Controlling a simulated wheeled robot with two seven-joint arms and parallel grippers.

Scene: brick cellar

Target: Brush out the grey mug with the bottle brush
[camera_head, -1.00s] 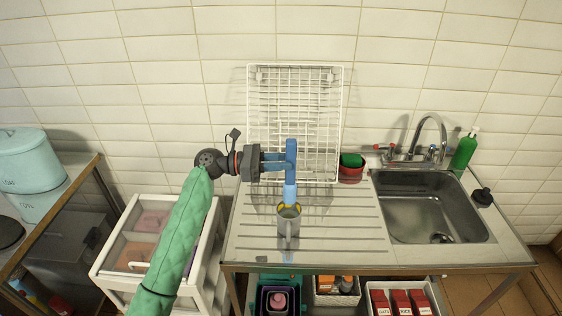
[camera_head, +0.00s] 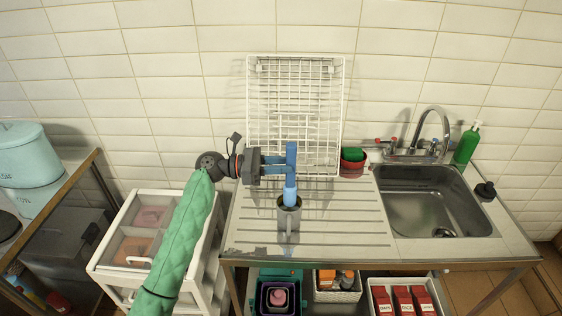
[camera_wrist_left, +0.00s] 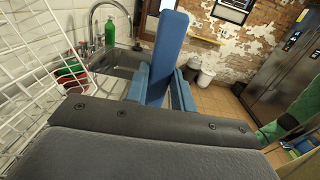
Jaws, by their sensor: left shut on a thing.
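The grey mug (camera_head: 288,222) stands upright on the ribbed drainboard, its handle facing the front. My left gripper (camera_head: 283,166) is above the mug and shut on the blue handle of the bottle brush (camera_head: 291,156). The brush is upright, and its lower end goes down into the mug's mouth. The bristles are hidden inside the mug. In the left wrist view the brush handle (camera_wrist_left: 166,50) stands between the blue fingers (camera_wrist_left: 160,88), and the mug does not show. My right gripper is not in view.
A white wire rack (camera_head: 296,100) stands against the tiled wall behind the mug. A red pot with a green sponge (camera_head: 353,161), the sink (camera_head: 428,205), a tap (camera_head: 432,125) and a green soap bottle (camera_head: 467,146) are to the right. The drainboard (camera_head: 345,225) around the mug is clear.

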